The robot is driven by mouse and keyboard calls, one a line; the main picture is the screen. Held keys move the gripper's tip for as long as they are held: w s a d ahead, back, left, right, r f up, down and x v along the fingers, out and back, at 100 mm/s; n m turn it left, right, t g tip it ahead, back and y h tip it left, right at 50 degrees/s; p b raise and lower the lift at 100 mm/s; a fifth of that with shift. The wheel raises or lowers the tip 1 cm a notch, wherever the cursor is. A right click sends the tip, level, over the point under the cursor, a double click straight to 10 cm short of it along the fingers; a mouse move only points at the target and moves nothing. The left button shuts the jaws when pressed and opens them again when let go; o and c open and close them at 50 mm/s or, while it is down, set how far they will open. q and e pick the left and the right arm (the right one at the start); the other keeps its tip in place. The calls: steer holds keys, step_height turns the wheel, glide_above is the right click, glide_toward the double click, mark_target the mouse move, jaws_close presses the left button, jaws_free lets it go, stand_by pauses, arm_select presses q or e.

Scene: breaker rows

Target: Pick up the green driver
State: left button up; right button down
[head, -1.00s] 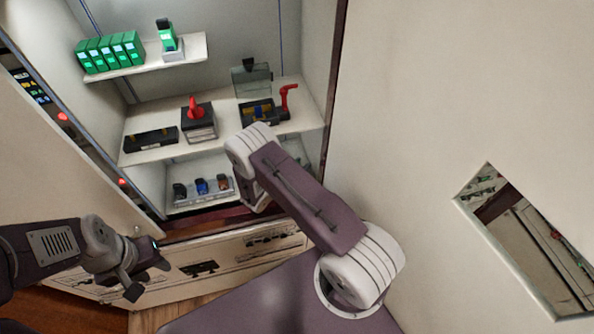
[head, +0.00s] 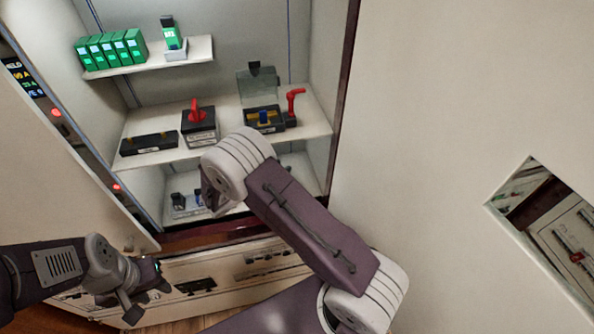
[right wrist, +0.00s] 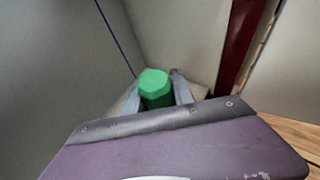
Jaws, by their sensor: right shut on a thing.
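The green driver shows as a green, faceted handle end (right wrist: 155,86) in the right wrist view. My right gripper (right wrist: 158,100) is shut on it, one grey finger on each side. The rest of the driver is hidden behind my wrist housing. In the head view my right arm reaches into the cabinet's lower part, and its own links hide the gripper and the driver. My left gripper (head: 146,294) is at the lower left of the head view, its fingers apart and empty, in front of the cabinet.
The cabinet's middle shelf (head: 226,118) holds a black block (head: 149,144), a red-handled switch (head: 199,122) and a unit with a raised clear cover (head: 263,117). Several green modules (head: 110,49) stand on the upper shelf (head: 150,66). A tray with small parts (head: 180,205) is partly covered by my right arm.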

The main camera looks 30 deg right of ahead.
steer(key=w+a+b, duration=0.2)
steer(key=a+b, duration=0.1)
steer(key=a, duration=0.8)
steer(key=shift+w, duration=0.3)
